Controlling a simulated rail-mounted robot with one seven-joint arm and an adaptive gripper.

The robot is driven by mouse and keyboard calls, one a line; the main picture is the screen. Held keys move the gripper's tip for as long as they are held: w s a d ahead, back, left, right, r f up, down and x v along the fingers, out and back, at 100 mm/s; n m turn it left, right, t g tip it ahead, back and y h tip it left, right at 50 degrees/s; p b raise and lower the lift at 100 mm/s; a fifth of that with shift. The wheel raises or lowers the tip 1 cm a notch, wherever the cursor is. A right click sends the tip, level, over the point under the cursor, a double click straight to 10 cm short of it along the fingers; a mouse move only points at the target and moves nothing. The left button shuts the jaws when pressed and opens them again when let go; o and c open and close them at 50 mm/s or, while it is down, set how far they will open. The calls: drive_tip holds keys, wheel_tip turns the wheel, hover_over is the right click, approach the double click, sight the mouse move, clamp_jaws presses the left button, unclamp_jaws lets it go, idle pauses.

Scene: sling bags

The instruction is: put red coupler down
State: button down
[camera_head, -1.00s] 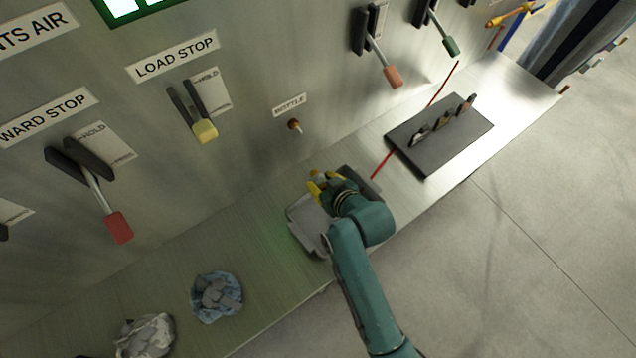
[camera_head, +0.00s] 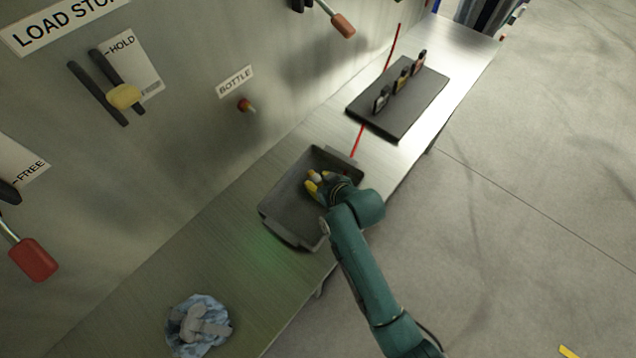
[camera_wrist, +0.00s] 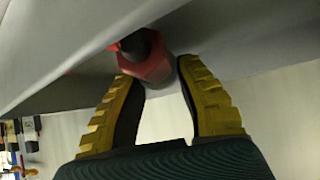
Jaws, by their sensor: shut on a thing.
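The red coupler (camera_wrist: 157,66) shows in the wrist view between my yellow fingertips, with a dark round end towards the upper left. My gripper (camera_wrist: 160,72) is shut on it. In the head view my gripper (camera_head: 314,184) is over the right part of a dark grey tray (camera_head: 275,215) on the bench. I cannot pick out the coupler there. A grey surface lies close beyond the coupler in the wrist view. I cannot tell whether the coupler touches it.
A dark board (camera_head: 415,112) with three upright clips stands on the bench to the right of the tray. A red line (camera_head: 358,140) runs between them. A blue bowl-like bundle (camera_head: 197,325) of grey pieces is at lower left. The panel wall with levers rises behind.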

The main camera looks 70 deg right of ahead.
drive_tip(key=shift+f, duration=0.25)
drive_tip(key=shift+f, duration=0.75)
drive_tip(key=c, duration=0.8)
unclamp_jaws()
drive_tip(key=shift+a, duration=0.1)
drive_tip(key=shift+r, duration=1.05)
drive_tip(key=p+v, duration=0.2)
drive_tip(key=v, duration=0.9)
drive_tip(key=shift+s+a+r, duration=0.1)
drive_tip(key=shift+s+a, duration=0.05)
drive_tip(key=shift+s, duration=0.1)
